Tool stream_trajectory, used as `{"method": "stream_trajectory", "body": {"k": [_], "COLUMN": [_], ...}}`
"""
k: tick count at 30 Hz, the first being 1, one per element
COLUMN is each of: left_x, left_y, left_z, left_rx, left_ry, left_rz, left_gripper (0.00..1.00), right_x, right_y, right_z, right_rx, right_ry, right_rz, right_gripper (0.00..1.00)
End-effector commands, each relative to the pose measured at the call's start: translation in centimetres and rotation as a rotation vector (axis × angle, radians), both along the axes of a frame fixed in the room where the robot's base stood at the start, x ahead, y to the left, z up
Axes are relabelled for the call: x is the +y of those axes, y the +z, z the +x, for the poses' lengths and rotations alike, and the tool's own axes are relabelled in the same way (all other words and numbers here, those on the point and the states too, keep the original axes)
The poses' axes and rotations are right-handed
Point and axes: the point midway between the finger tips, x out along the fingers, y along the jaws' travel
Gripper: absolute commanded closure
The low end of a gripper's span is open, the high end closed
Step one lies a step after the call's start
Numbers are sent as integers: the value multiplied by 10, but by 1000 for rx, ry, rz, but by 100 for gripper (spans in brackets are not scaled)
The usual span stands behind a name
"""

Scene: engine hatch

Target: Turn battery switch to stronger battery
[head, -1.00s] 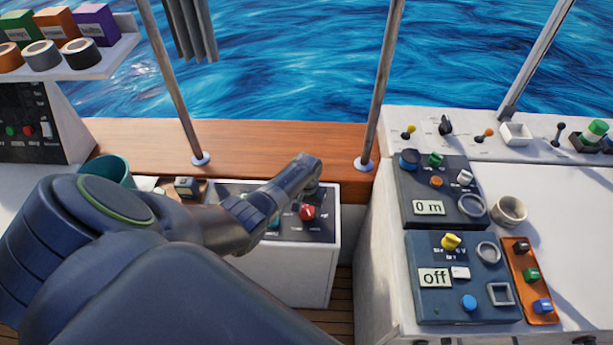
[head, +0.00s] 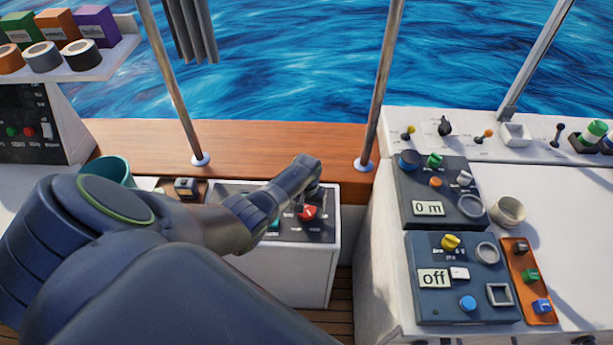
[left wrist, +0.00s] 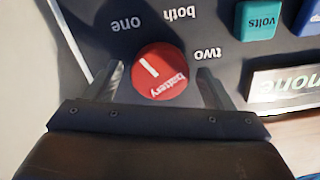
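The battery switch is a round red knob (left wrist: 162,72) with a white line and the word "battery". It sits on a dark panel (left wrist: 215,15) between the labels "one", "both" and "two", which appear upside down in the left wrist view. The white line slants toward "one". My left gripper (left wrist: 159,74) is open, with one finger on each side of the knob; I cannot tell whether they touch it. In the head view the red knob (head: 307,213) shows just below my left gripper (head: 313,191). My right gripper is not in view.
A teal "volts" button (left wrist: 258,20) and a display (left wrist: 285,86) seeming to read "none" are beside the knob. A metal post (head: 378,90) rises behind. A white console (head: 560,215) with a blue panel (head: 463,305) showing "off" stands at the right.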

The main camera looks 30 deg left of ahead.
Motion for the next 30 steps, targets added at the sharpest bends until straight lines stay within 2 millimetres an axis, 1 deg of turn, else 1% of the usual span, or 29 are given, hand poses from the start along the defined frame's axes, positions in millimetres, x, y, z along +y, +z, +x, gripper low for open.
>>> {"method": "stream_trajectory", "body": {"k": [7,11,14,22,30], "left_x": [0,0,0,1,1], "left_y": [1,9,21,62,108], "left_z": [0,1,1,0,1], "left_rx": [0,-2,-3,-3,-5], "left_ry": [0,-1,-1,-1,-1], "left_rz": [0,0,0,1,1], "left_gripper": [25,25,25,25,25], "right_x": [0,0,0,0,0], "right_y": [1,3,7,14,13], "right_z": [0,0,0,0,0], "right_rx": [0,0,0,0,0], "right_ry": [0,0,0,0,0], "right_rz": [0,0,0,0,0], "right_gripper": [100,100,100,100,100]}}
